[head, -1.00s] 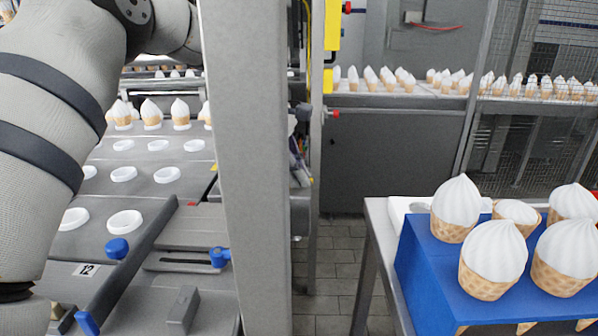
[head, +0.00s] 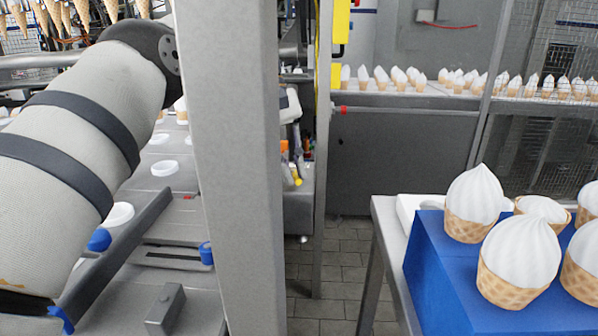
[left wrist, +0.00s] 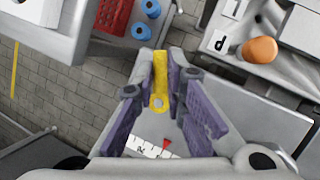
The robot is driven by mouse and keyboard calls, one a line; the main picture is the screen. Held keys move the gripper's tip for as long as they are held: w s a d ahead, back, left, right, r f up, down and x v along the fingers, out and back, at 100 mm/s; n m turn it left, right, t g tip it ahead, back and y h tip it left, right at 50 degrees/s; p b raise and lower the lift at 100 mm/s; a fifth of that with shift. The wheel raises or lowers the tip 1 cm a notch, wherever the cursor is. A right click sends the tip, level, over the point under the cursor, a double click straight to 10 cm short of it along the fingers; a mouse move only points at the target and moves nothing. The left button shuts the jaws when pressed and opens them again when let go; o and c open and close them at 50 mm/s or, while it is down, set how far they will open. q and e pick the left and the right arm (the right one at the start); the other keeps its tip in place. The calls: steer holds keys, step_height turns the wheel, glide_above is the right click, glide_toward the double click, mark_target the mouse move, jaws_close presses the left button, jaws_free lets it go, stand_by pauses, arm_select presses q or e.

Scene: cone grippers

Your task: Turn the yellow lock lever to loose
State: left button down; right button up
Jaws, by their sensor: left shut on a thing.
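The yellow lock lever (left wrist: 159,95) shows in the left wrist view, a flat yellow bar with a round spot near its lower end. My left gripper (left wrist: 161,74) has its purple-padded fingers on both sides of the lever and is shut on it. Below the lever are a white marked scale (left wrist: 143,148) and a small red pointer (left wrist: 166,146). In the head view my left arm comes in from the left and passes behind a grey post. I cannot make out the lever clearly there. My right gripper is not in view.
The grey post (head: 234,180) stands close in the head view. A blue holder (head: 436,285) with several topped cones is at right. The wrist view shows a red crate (left wrist: 113,14), blue rolls (left wrist: 150,8) and an orange knob (left wrist: 260,49). Tiled floor is clear between the tables.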

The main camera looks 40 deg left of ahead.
arm_select(q)
steer(key=shift+s+a+f+m+g+b, duration=0.1)
steer(key=shift+m+g+b, duration=0.2)
steer(key=shift+m, duration=0.4)
steer(key=shift+s+a+m+g+b, duration=0.1)
steer(key=shift+m+g+b, duration=0.2)
steer(key=shift+m, duration=0.4)
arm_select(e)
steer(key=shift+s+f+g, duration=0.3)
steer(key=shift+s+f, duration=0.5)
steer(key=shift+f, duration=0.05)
arm_select(q)
steer(key=c, duration=1.9)
jaws_free()
